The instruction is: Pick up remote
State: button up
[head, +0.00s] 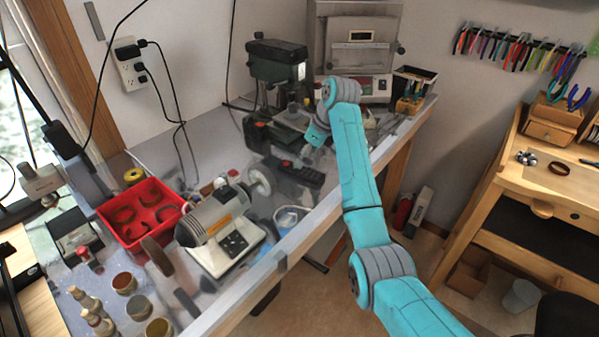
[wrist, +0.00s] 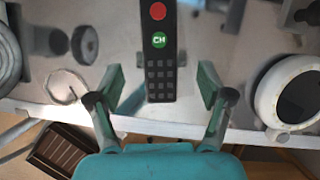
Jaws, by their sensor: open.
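The remote (wrist: 160,50) is a dark, long handset with a red button, a green round button marked CH and a grid of small keys. In the wrist view it lies upright in the picture at top centre, its keyed end between and just ahead of my fingers. My gripper (wrist: 160,100) is open and empty, with one teal finger on each side of the remote's near end. In the head view the remote (head: 300,174) is a dark bar on the bench, and my gripper (head: 309,153) is close above it; contact cannot be told.
The bench edge (head: 290,250) runs close by. A grinder (head: 215,225) with a polishing wheel stands to the left, and a green drill press (head: 277,70) stands behind. A red tray (head: 140,212) lies farther left. A round white-rimmed object (wrist: 292,92) is right in the wrist view.

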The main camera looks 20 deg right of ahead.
aim_at(302, 170)
jog(key=shift+s+d+x, duration=0.1)
jog(key=shift+x, duration=1.35)
jog(key=shift+s+d+x, duration=0.15)
jog(key=shift+x, duration=1.3)
jog(key=shift+f, duration=0.15)
jog(key=shift+c, duration=0.2)
jog(key=c, duration=1.3)
jog(key=shift+o, duration=0.2)
